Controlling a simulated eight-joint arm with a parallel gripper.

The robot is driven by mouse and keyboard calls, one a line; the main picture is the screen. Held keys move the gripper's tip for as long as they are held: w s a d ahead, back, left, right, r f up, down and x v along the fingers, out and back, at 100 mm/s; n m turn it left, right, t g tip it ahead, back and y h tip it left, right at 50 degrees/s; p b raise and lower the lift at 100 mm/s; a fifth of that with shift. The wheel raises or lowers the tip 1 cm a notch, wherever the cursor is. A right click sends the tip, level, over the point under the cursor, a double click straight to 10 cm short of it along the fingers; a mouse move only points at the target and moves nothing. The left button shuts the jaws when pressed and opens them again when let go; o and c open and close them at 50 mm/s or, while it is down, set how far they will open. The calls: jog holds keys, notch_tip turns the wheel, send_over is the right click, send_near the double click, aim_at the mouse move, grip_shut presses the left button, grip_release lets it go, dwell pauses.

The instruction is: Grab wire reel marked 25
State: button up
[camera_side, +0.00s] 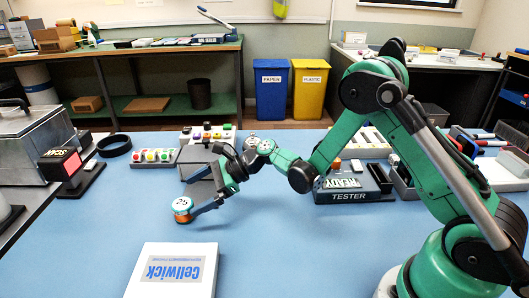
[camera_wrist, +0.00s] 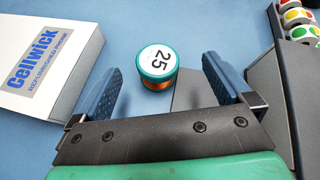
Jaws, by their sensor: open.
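The wire reel marked 25 (camera_side: 183,205) stands upright on the blue table. It has a teal rim, a white top label and orange wire on its side. In the wrist view the reel (camera_wrist: 157,62) is ahead of the jaws, near the middle of the gap between them. My gripper (camera_side: 203,208) is low over the table beside the reel. In the wrist view my gripper (camera_wrist: 160,80) is open, with a blue pad on each side and nothing held.
A white Cellwick box (camera_side: 177,272) lies in front of the reel, near the left jaw in the wrist view. A grey block (camera_side: 200,178) is close behind the gripper. The table left of the reel is clear.

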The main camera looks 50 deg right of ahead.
aim_at(175, 210)
jog(key=shift+a+f+m+y, duration=0.15)
jog(key=shift+f+m+y, duration=0.25)
jog(key=shift+f+m, duration=0.45)
jog(key=shift+w+a+f, duration=0.15)
jog(key=shift+f, duration=0.05)
jog(key=shift+x, duration=2.65)
jog(key=c, duration=1.3)
jog(key=shift+r, duration=0.15)
jog(key=shift+c, duration=0.2)
